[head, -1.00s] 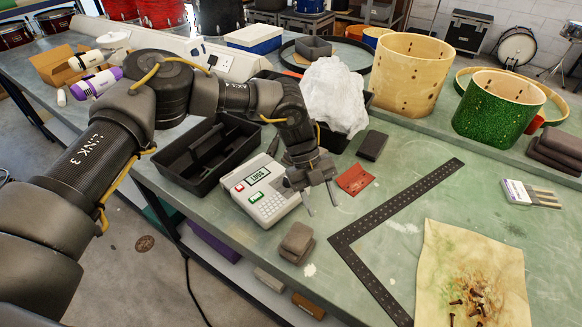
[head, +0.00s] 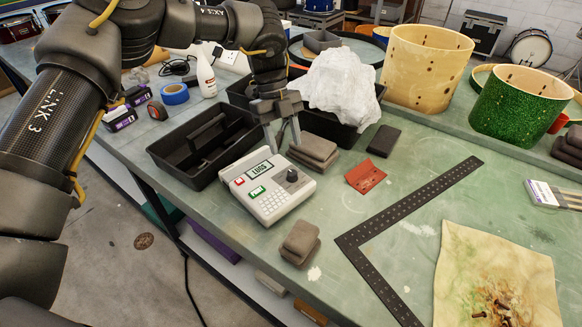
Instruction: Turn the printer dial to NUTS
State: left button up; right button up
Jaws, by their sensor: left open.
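The label printer (head: 268,190) is a pale grey box on the green bench top, with a small green display (head: 259,168) that seems to read LUGS. It has a red key, a green key and a keypad. Its black round dial (head: 292,176) stands at the upper right of its top face and is in full view. My left gripper (head: 284,148) points down, open and empty, above and behind the dial, not touching it. My right gripper is not in view.
A black tote (head: 205,150) stands left of the printer. Grey sanding blocks (head: 314,152) lie close behind it, and more (head: 300,242) in front. A red card (head: 366,176) and a black metal square (head: 410,213) lie to the right. A white crumpled bag (head: 342,88) stands behind.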

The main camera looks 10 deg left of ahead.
aim_at(292, 172)
pick_arm(q)
jog(key=p+x, duration=0.1)
jog(key=x, duration=0.7)
